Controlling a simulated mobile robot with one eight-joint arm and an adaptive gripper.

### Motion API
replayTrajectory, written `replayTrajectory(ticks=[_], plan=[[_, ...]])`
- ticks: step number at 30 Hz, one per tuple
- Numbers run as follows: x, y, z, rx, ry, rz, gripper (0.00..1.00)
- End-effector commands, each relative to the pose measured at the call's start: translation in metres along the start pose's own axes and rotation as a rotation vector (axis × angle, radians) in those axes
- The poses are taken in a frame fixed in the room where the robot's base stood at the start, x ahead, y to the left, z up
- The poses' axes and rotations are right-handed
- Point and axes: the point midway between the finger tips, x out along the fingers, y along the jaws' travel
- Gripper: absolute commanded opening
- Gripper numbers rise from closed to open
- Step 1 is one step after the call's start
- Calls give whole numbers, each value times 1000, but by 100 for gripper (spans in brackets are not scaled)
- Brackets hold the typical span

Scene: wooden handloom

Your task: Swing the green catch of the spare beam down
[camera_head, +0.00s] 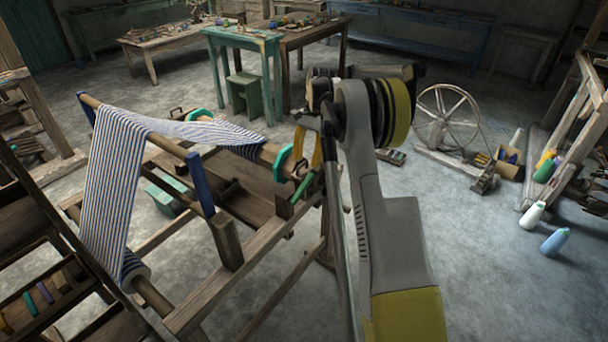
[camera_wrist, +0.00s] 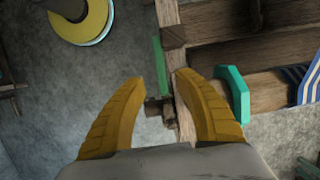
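The green catch (camera_head: 302,188) is a narrow bar at the near right end of the loom frame, tilted in the head view. In the wrist view the catch (camera_wrist: 160,65) stands lengthwise beside a wooden post, its lower end near the gap between my fingertips. The beam (camera_head: 268,152) with a teal disc (camera_head: 283,163) lies just left of it; the beam end (camera_wrist: 265,84) and disc (camera_wrist: 232,94) also show in the wrist view. My gripper (camera_head: 309,147) points down over this corner. Its yellow fingers (camera_wrist: 159,84) are open; no contact with the catch is clear.
Striped cloth (camera_head: 113,185) spans the loom to the left. Blue uprights (camera_head: 200,185) rise from the frame. A teal table (camera_head: 240,38) is behind. Floor right of my arm is mostly clear.

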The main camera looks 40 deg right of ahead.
Motion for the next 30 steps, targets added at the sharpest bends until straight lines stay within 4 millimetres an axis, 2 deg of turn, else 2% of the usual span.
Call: replayTrajectory(ticks=[3,7,25,28,30], plan=[[-22,0,0,1,0,0,38],[-36,0,0,1,0,0,38],[-41,0,0,0,0,0,38],[-46,-1,8,-16,9,-3,38],[-55,-4,22,-51,29,-11,38]])
